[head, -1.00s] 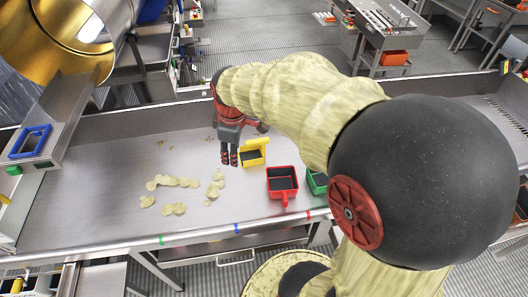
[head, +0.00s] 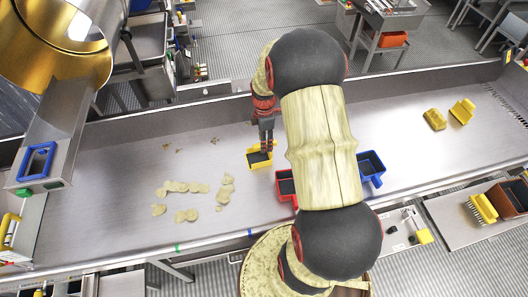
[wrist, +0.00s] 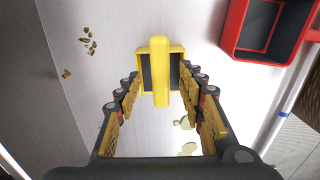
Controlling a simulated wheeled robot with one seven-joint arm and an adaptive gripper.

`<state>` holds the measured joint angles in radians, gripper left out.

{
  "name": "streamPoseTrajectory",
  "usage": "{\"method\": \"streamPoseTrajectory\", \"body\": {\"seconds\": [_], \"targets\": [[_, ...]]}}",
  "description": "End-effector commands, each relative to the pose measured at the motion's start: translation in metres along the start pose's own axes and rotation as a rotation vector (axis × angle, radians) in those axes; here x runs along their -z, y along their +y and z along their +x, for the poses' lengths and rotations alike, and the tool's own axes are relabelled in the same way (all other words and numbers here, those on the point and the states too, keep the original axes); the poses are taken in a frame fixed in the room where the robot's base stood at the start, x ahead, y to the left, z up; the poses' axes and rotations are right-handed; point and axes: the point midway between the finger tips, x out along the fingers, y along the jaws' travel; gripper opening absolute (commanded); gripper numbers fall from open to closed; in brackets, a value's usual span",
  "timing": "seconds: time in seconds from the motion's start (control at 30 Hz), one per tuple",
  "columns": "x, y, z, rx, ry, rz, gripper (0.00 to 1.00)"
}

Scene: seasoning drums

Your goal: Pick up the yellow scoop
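The yellow scoop (head: 259,160) lies on the metal table in the head view, its dark inside showing. My gripper (head: 266,148) is at its far side there, partly overlapping it. In the wrist view the yellow scoop (wrist: 159,72) is straight ahead, its handle pointing toward me. My gripper (wrist: 160,75) is open, with one finger on each side of the handle. Gaps show between the handle and both fingers, so nothing is held.
A red scoop (head: 285,185) lies close by on the near right, partly behind my arm. A blue scoop (head: 371,167) lies further right. Pale chips (head: 186,187) are scattered to the left. Two yellow items (head: 435,119) lie at the far right.

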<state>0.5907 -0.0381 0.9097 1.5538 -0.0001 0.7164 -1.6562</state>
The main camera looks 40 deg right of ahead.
Motion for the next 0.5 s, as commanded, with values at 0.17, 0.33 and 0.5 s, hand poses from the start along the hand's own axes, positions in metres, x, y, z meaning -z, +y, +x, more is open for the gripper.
{"method": "streamPoseTrajectory", "body": {"seconds": [0.17,0.33,0.5], "targets": [[0.001,-0.001,0.025,0.001,0.0,0.0,0.39],[0.001,-0.001,0.027,-0.001,0.0,0.0,0.39],[0.001,-0.001,0.027,0.0,0.0,0.0,0.34]]}}
